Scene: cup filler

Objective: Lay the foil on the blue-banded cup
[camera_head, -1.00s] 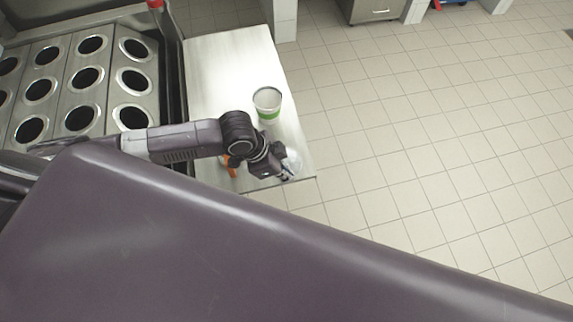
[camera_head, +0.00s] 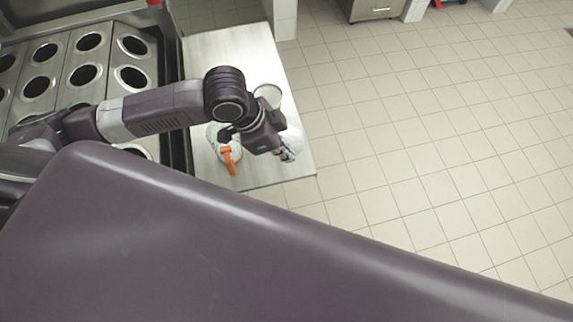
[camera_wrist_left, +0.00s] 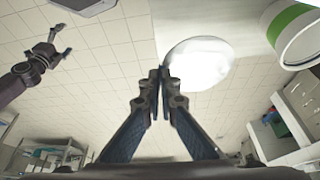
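The foil (camera_head: 292,141) is a pale round sheet at my left gripper's fingertips over the table's right edge. In the left wrist view it is a bright white disc (camera_wrist_left: 203,62). My left gripper (camera_wrist_left: 158,76) has its fingertips almost together at the disc's edge, pinching it. In the head view the gripper (camera_head: 287,154) is partly hidden. A white cup (camera_head: 268,92) stands behind the gripper. The wrist view shows a green band on a white cup (camera_wrist_left: 302,42). I cannot make out a blue band. My right gripper (camera_wrist_left: 58,40) looks open and empty in the wrist view, away from the table.
A clear vessel with an orange handle (camera_head: 229,160) stands left of my left gripper, partly covered by it. The steel table (camera_head: 218,50) is bare at its back. A rack with round holes (camera_head: 60,75) lies left. Tiled floor is open to the right.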

